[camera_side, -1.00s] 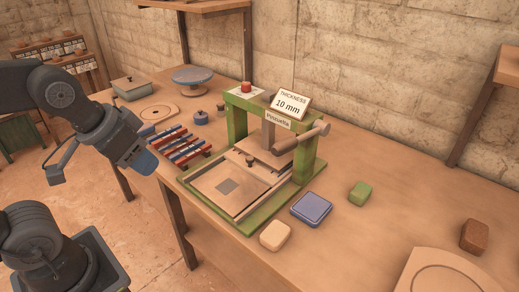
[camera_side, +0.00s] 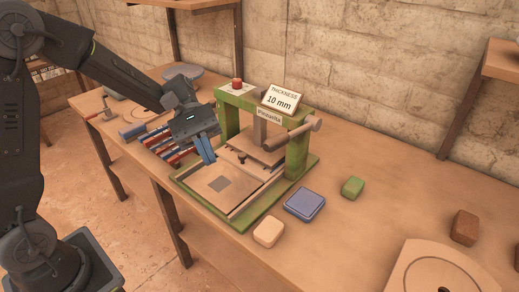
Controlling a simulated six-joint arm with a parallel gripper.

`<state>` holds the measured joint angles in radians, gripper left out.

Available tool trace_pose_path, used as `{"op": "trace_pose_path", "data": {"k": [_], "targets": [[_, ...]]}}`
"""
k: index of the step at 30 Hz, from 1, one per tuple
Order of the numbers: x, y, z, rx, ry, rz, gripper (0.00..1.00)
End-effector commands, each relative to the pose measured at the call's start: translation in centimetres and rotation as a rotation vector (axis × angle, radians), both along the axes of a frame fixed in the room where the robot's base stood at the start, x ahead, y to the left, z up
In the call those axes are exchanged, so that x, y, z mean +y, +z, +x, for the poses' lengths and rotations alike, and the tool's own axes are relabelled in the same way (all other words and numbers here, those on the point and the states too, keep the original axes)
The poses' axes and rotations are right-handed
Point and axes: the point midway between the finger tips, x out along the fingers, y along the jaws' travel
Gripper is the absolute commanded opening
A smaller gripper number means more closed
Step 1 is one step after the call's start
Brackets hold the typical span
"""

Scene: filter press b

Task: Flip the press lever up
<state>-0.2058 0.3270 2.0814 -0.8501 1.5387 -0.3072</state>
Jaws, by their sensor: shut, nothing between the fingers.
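The green press (camera_side: 287,158) stands on the wooden table with a "Pinzuelita"-style name label and a "THICKNESS 10 mm" sign (camera_side: 283,100) on top. Its lever (camera_side: 293,135) is a grey-brown bar with a round knob at its upper right end, on the right side of the frame.
Red and blue bars (camera_side: 170,150) lie left of my gripper. A red button (camera_side: 237,84) sits on the press top. A blue block (camera_side: 304,204), a cream block (camera_side: 268,231) and a green block (camera_side: 352,187) lie in front and right.

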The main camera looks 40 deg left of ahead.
Motion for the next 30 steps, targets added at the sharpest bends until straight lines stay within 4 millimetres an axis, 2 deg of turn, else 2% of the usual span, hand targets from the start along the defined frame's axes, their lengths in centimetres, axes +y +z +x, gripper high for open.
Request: {"op": "trace_pose_path", "data": {"k": [9, 15, 22, 30], "targets": [[2.7, -4.5, 6.3, 0.350, 0.219, -0.351, 0.00], [5.2, -7.8, 9.1, 0.511, 0.338, -0.552, 0.00], [7.2, -10.3, 10.4, 0.597, 0.412, -0.683, 0.00], [7.5, -10.7, 10.6, 0.610, 0.424, -0.704, 0.00]]}}
